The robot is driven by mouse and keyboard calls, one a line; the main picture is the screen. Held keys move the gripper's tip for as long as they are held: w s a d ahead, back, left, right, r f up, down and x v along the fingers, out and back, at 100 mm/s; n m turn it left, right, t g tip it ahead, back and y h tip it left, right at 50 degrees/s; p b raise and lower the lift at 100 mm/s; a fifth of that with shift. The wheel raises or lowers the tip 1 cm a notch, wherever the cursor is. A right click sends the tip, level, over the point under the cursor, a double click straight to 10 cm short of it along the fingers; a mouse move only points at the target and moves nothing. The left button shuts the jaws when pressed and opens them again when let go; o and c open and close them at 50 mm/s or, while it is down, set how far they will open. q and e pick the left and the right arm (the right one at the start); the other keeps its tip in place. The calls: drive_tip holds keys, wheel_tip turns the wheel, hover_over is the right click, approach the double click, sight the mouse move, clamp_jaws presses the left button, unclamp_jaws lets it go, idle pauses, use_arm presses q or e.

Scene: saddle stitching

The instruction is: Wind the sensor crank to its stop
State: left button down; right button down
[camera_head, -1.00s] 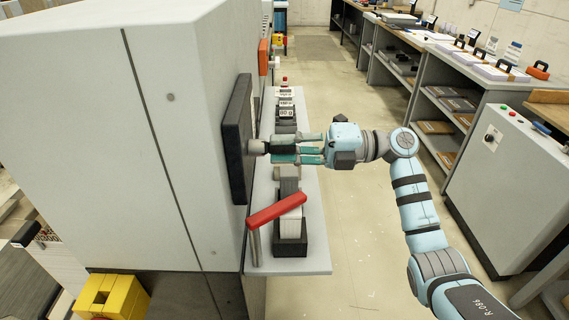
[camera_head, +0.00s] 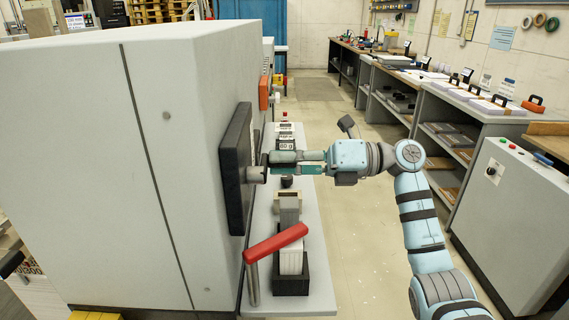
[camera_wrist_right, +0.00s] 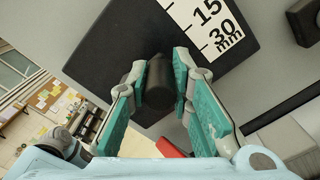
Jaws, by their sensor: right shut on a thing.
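The sensor crank sits on a black plate (camera_head: 236,170) on the side of the large grey machine. Its grey hub (camera_head: 256,174) sticks out toward my right gripper (camera_head: 270,162). In the right wrist view the dark cylindrical crank grip (camera_wrist_right: 156,88) stands between the two teal-padded fingers (camera_wrist_right: 160,78), and the gripper is shut on it. A white scale label (camera_wrist_right: 212,25) reading 15 and 30 mm lies beside the grip on the plate. The fingers hide part of the crank in the head view. My left gripper is out of view.
A red lever (camera_head: 275,243) and a black holder (camera_head: 291,278) with a white stack are below the gripper on a grey ledge (camera_head: 318,262). Small displays (camera_head: 285,138) stand behind. A grey control cabinet (camera_head: 520,210) is at right, with open floor between.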

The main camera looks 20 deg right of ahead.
drive_tip(key=shift+r, duration=0.1)
drive_tip(key=c, duration=1.4)
unclamp_jaws()
drive_tip(key=shift+c, duration=0.2)
drive_tip(key=v, duration=1.2)
drive_tip(key=shift+s, duration=0.1)
